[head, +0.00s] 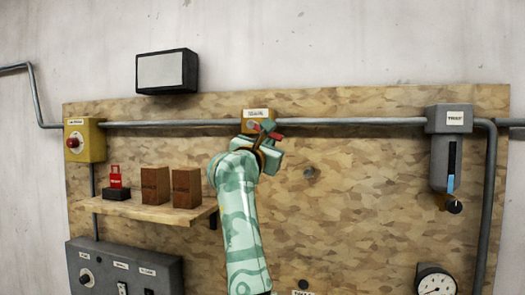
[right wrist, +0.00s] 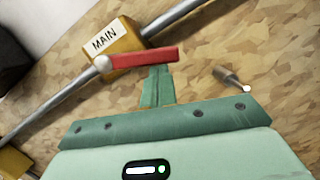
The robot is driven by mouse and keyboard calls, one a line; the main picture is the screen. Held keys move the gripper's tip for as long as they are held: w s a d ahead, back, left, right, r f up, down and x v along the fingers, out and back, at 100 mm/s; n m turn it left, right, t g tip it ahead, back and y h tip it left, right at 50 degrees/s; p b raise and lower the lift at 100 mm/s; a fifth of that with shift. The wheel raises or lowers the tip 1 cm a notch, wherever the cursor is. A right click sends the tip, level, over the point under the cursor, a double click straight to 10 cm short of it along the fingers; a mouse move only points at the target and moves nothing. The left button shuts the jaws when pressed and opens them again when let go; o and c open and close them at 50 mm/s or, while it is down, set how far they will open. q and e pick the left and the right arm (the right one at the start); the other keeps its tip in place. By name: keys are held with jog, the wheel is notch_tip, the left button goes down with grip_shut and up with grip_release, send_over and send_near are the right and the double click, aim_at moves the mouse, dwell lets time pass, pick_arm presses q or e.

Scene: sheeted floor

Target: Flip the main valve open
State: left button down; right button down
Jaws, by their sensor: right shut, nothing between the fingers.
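The main valve is an orange-yellow block (head: 257,114) on the grey pipe; its label reads MAIN in the right wrist view (right wrist: 108,42). Its red lever (right wrist: 145,57) runs from a round pivot at an angle to the pipe, neither along it nor square across it. In the head view the lever (head: 275,135) slants down to the right. My right gripper (right wrist: 158,72) is shut and empty, its fingertips at the lever's lower edge, touching or very close. In the head view my right gripper (head: 266,148) partly covers the valve. My left gripper is out of view.
A peg (right wrist: 232,80) sticks out of the board right of my fingers. A shelf (head: 150,212) with brown blocks (head: 187,188) and a red padlock-like item (head: 115,177) is left of my arm. A yellow box (head: 85,140) and grey filter unit (head: 447,150) flank the board.

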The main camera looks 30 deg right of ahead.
jog(key=r+n, duration=0.1)
jog(key=s+n, duration=0.1)
jog(key=n, duration=0.1)
jog(key=shift+d+r+n+t+p, duration=0.3)
jog(key=shift+d+r+t+p, duration=0.05)
jog(key=shift+d+t, duration=0.05)
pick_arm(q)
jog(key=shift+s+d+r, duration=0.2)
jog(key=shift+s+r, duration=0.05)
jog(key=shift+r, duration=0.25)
pick_arm(e)
jog(key=shift+r, duration=0.2)
jog(key=shift+s+d+r, duration=0.1)
jog(key=shift+r, duration=0.05)
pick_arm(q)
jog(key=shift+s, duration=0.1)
